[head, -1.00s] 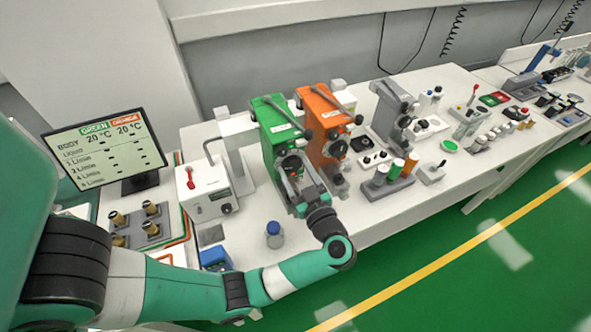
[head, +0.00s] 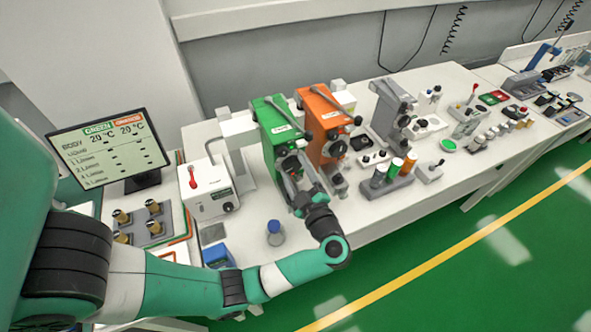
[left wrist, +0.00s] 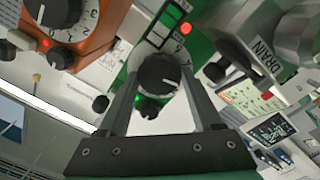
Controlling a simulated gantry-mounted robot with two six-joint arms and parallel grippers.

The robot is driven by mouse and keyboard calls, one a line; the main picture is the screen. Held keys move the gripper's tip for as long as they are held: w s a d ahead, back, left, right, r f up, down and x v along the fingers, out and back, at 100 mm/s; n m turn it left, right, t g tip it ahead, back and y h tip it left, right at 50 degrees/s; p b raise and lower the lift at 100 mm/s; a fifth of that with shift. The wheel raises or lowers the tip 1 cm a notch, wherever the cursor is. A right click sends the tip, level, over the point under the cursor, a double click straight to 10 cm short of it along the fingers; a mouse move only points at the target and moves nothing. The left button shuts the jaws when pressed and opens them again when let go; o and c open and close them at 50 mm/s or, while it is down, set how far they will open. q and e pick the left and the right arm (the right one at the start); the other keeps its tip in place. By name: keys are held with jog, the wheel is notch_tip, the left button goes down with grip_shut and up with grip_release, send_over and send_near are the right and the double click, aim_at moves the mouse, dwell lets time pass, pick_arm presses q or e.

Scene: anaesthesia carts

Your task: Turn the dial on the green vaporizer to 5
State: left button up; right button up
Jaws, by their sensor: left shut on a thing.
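The green vaporizer (head: 270,124) stands upright on the bench, with its front dial (head: 291,163) partly covered by my left gripper (head: 293,172). In the left wrist view the dial is a round black knob (left wrist: 158,74) with a white mark, on a green body (left wrist: 203,62). The two fingers of my left gripper lie on either side of the knob, shut on it. The number at the mark is too small to read. My right gripper is not in view.
An orange vaporizer (head: 322,117) stands close to the right of the green one. A screen (head: 108,153) and a white box with a red lever (head: 208,190) are at the left. A blue-capped bottle (head: 275,235) stands near my left forearm.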

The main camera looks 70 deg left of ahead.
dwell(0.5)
pick_arm(q)
jog(key=o, duration=1.4)
jog(key=shift+d, duration=0.1)
jog(key=d, duration=1.1)
jog(key=shift+w+d, duration=0.2)
jog(key=shift+w, duration=0.2)
